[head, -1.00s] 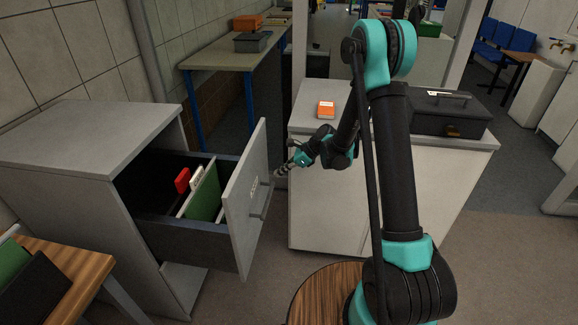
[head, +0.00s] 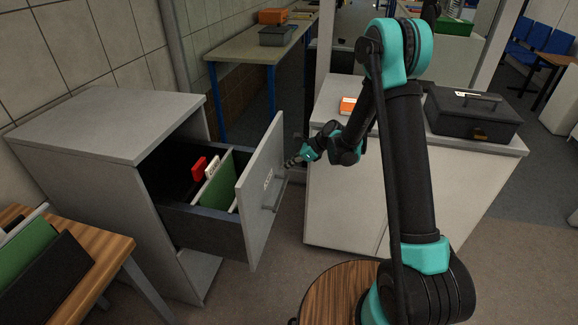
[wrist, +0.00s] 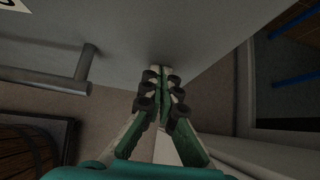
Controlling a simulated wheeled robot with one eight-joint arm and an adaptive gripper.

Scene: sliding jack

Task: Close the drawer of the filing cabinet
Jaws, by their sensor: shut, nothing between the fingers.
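The grey filing cabinet (head: 110,125) stands at the left with its drawer pulled open. The drawer front (head: 262,188) faces right and has a bar handle (head: 277,194), which also shows in the wrist view (wrist: 60,85). A green divider (head: 218,190) and a red tab (head: 199,168) show inside the drawer. My gripper (head: 290,162) is shut and empty, its tips close to the outer face of the drawer front, above the handle in the head view. In the wrist view my fingers (wrist: 163,80) point at the grey face; whether they touch it I cannot tell.
A white counter (head: 345,215) with an orange box (head: 347,106) and a black case (head: 470,115) stands right of the drawer. A wooden desk (head: 90,260) is at the lower left. Floor shows between cabinet and counter.

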